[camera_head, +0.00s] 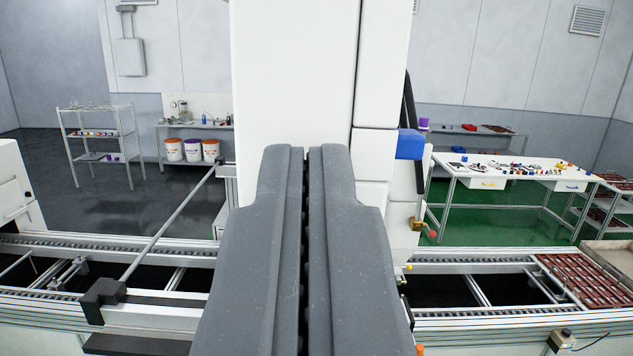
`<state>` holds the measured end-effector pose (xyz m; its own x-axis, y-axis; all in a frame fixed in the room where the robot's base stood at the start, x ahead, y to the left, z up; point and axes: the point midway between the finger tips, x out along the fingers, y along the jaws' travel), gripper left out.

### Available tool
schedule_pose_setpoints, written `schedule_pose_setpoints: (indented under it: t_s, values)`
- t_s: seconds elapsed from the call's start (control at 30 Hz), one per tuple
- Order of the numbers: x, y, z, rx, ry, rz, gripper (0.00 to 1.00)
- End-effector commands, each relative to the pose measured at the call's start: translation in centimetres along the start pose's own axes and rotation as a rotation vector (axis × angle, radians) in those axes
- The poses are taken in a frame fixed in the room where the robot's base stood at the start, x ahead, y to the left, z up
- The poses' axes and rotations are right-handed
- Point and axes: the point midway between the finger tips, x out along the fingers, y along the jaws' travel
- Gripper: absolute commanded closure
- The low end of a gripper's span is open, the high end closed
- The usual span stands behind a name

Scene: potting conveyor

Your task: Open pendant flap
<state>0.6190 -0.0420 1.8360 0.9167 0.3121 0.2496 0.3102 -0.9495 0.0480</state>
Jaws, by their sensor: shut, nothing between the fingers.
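My gripper (306,160) fills the lower middle of the view, its two dark grey fingers pressed side by side with nothing between them. It points at a tall white machine cabinet (295,70), which has panel seams on its right part. The fingers overlap the cabinet in the picture, and I cannot tell whether they touch it. A blue block (410,144) sits at the cabinet's right edge, with a black cable or hose (411,100) beside it. I cannot make out a pendant flap for certain. The lower cabinet is hidden behind my fingers.
A conveyor (470,262) crosses the view behind my fingers, with a brown tray (585,280) at right. A grey rod (170,225) slants up at left.

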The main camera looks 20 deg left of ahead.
Motion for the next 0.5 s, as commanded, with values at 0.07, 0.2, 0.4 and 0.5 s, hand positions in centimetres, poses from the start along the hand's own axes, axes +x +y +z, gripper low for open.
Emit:
schedule_pose_setpoints:
  t_s: [0.07,0.2,0.4,0.5]
  values:
    - [0.9,0.2,-0.3,0.002,-0.003,0.002,1.0]
    - [2.9,0.4,-0.4,0.005,-0.002,0.005,1.0]
    - [5.6,0.4,-0.2,0.005,-0.005,0.004,1.0]
    - [6.8,0.3,-0.3,0.005,-0.003,0.004,1.0]
